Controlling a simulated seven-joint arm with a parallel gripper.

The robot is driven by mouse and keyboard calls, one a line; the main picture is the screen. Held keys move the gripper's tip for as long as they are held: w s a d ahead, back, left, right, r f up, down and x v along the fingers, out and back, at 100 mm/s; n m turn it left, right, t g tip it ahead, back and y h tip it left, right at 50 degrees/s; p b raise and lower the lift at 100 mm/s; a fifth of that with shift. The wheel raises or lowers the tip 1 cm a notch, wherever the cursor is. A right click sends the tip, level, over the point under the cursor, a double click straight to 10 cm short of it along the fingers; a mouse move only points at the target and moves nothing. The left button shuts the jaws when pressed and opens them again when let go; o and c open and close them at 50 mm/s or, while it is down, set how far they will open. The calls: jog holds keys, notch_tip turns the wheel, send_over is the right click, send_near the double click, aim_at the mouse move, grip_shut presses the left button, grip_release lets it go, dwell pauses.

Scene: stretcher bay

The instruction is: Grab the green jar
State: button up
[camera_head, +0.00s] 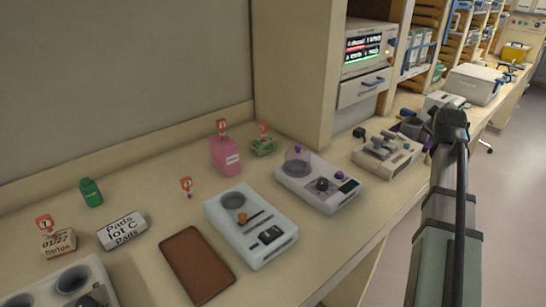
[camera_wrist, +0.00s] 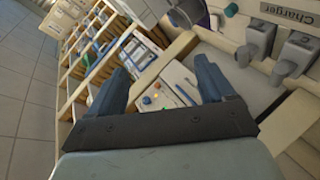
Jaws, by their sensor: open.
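The green jar (camera_head: 91,192) stands upright at the back left of the counter in the head view, with a dark cap. My gripper (camera_wrist: 162,85) shows in the wrist view, with its two dark fingers spread apart and nothing between them. My arm is at the right of the head view, far from the jar. The jar does not show in the wrist view.
Near the jar are a strips box (camera_head: 58,243) and a pads box (camera_head: 122,230). A pink bottle (camera_head: 226,155), a small green box (camera_head: 263,146), a brown pad (camera_head: 196,264) and devices (camera_head: 250,226) (camera_head: 317,182) (camera_head: 387,155) cover the counter. Bare counter surrounds the jar.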

notch_tip(320, 180, up, 5)
jog(key=a+n, duration=0.1)
jog(key=a, duration=0.2)
jog(key=w+a+f+n+g+y, duration=0.1)
jog(key=w+a+f+g+y, duration=0.2)
jog(key=a, duration=1.8)
jog(key=w+a+n+g+y, duration=0.15)
jog(key=a+y, duration=0.35)
jog(key=a, duration=1.5)
jog(key=w+a+f+g+y, duration=0.1)
jog(key=w+a+f+y, duration=0.2)
jog(key=a, duration=1.8)
jog(key=g, duration=0.4)
send_near(88, 186)
jog(key=shift+n, duration=0.35)
jog(key=x, duration=0.7)
jog(key=shift+w+f, duration=0.2)
jog(key=shift+w, duration=0.2)
jog(key=shift+s+x, duration=0.1)
jog(key=shift+x, duration=1.2)
jog(key=shift+s+x, duration=0.15)
jog(key=shift+x, duration=1.15)
jog(key=shift+a, duration=0.1)
